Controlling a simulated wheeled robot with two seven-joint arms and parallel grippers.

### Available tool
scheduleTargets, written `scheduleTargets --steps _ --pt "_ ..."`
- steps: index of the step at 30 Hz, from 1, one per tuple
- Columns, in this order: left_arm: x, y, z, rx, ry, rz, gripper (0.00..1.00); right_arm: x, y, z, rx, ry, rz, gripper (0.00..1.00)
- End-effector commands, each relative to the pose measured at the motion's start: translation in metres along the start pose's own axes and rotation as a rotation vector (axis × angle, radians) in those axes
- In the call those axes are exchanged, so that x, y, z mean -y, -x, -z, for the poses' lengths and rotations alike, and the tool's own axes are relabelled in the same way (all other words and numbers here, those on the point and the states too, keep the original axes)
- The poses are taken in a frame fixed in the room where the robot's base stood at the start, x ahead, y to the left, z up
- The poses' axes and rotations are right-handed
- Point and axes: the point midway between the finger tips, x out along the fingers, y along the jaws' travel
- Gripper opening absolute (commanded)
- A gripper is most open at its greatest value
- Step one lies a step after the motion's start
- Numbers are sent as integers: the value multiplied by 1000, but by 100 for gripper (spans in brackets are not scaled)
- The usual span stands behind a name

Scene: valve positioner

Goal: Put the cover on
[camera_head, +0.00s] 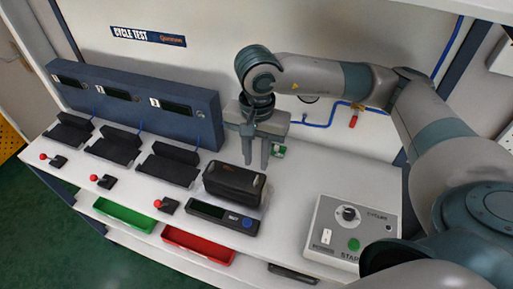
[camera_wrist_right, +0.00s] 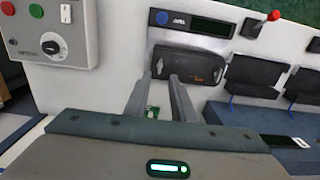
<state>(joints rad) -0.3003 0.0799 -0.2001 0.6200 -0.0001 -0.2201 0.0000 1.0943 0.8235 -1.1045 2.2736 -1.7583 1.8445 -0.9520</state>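A dark rounded box (camera_head: 234,183) with a small orange mark lies on the white bench behind a scale-like unit with a display; it looks like the cover or the housing, and I cannot tell which. It also shows in the right wrist view (camera_wrist_right: 190,66), beyond the fingertips. My right gripper (camera_head: 256,160) points down just behind the box, its two fingers apart with nothing seen between them; the same fingers show in the right wrist view (camera_wrist_right: 161,86). A small green board (camera_head: 278,151) lies by the right finger, partly hidden. My left gripper is not in view.
A display unit (camera_head: 222,216) stands in front of the box. A control box (camera_head: 350,228) with a knob and green button is at the right. Three black cradles and a blue panel (camera_head: 140,100) stand at left. Green (camera_head: 124,215) and red (camera_head: 198,245) bins hang at the front edge.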

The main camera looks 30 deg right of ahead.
Motion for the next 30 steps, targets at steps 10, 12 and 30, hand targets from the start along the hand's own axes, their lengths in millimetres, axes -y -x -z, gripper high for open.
scheduleTargets --steps 10,12,30 --pt "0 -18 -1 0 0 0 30 1 43 0 -1 0 2 23" --pt "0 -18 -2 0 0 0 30 0 46 0 -1 0 1 23" --pt "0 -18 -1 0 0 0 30 0 48 0 1 0 0 23"
